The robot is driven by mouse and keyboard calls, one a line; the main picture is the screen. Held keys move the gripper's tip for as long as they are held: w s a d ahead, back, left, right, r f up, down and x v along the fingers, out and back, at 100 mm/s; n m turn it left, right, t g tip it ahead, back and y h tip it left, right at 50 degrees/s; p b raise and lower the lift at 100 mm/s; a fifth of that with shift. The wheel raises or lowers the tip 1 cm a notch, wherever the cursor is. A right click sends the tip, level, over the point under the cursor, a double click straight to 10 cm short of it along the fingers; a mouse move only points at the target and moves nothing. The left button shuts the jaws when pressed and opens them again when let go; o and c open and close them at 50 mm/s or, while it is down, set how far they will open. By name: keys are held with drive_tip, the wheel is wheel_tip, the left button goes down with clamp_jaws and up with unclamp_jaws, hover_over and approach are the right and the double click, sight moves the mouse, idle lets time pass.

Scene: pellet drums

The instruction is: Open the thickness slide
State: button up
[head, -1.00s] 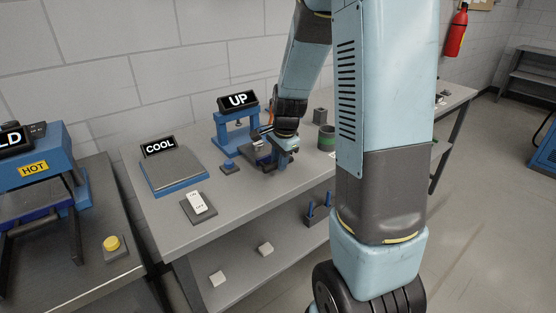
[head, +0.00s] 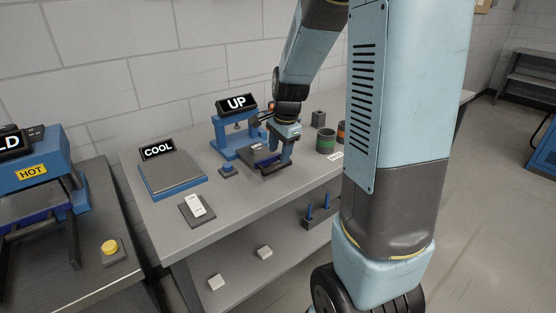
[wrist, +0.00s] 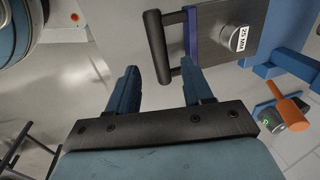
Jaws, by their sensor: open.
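The thickness slide is a dark plate with a blue front edge (wrist: 191,35) and a black bar handle (wrist: 157,45) in the wrist view. A metal knob marked 25 MM (wrist: 239,38) sits on the plate. In the head view the slide (head: 264,163) lies at the blue press stand (head: 229,147) under the UP sign, partly hidden by my gripper (head: 284,153). In the wrist view my gripper (wrist: 158,75) is open, and the near end of the handle shows between its two blue fingertips. I cannot tell whether either finger touches it.
A green-banded drum (head: 325,143) stands right of my gripper. An orange-handled tool (wrist: 291,108) shows in the wrist view.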

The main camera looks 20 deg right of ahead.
wheel_tip(320, 180, up, 8)
drive_tip(key=s, duration=0.1)
drive_tip(key=shift+s+d, duration=0.2)
drive_tip(key=shift+s, duration=0.1)
drive_tip(key=shift+s+r, duration=0.1)
drive_tip(key=shift+r, duration=0.05)
drive_tip(key=s+a+r+n+t, duration=0.1)
drive_tip(key=s+a+r+n, duration=0.1)
drive_tip(key=s+r+n, duration=0.2)
drive_tip(key=s+a+r+n+t, duration=0.2)
drive_tip(key=s+a+r+n, duration=0.1)
drive_tip(key=s+n, duration=0.8)
drive_tip(key=s+r, duration=0.1)
drive_tip(key=s, duration=0.4)
drive_tip(key=shift+s+r+h, duration=0.2)
drive_tip(key=shift+s+h, duration=0.1)
